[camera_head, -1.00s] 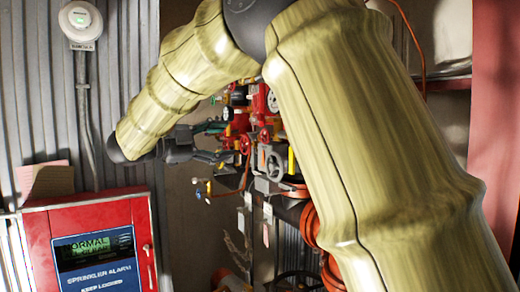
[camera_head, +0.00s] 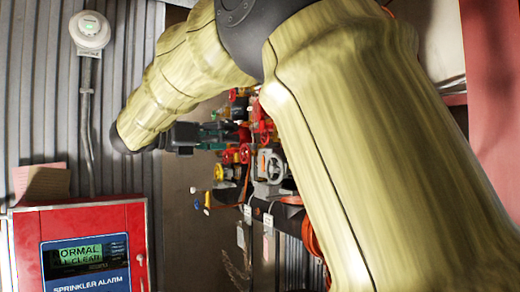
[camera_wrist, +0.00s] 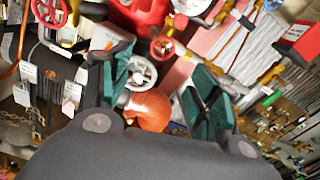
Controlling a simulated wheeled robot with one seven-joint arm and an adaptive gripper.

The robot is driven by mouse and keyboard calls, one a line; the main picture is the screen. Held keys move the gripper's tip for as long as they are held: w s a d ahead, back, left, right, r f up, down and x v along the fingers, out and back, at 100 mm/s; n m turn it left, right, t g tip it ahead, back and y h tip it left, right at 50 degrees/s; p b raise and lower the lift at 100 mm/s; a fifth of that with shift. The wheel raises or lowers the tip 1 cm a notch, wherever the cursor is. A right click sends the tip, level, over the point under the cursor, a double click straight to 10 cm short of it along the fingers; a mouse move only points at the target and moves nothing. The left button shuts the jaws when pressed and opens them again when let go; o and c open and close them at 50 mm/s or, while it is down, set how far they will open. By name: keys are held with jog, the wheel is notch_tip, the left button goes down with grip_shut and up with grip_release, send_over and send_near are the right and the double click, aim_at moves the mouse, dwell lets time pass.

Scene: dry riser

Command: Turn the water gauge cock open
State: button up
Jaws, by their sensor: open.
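My gripper (camera_head: 222,134) is in front of the cluster of valves and pipework in the head view, with part of my arm across the picture. In the wrist view its green-padded fingers (camera_wrist: 163,95) are apart with nothing held between them. A grey handwheel (camera_wrist: 141,72) and an orange-red rounded part (camera_wrist: 148,108) show beyond the gap between the fingers. A red handwheel (camera_wrist: 162,47) is just above that gap. I cannot tell which of the small fittings is the water gauge cock.
A red sprinkler alarm panel (camera_head: 80,218) stands at the lower left, its display reading normal. A round white device (camera_head: 90,31) is on the corrugated wall (camera_head: 40,90). Paper tags (camera_wrist: 27,75) hang at the left in the wrist view. Yellow-handled valves (camera_wrist: 273,75) are at the right.

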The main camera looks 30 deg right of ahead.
aim_at(260, 137)
jog(key=shift+w+d+r+m+p, duration=0.1)
jog(key=shift+d+m+p, duration=0.85)
jog(key=shift+d, duration=1.8)
jog(key=shift+w+d+m+p, duration=0.1)
jog(key=shift+d+m+p, duration=0.2)
jog(key=shift+d+m, duration=1.8)
jog(key=shift+d+n, duration=0.6)
jog(key=shift+n, duration=0.05)
jog(key=shift+c, duration=0.4)
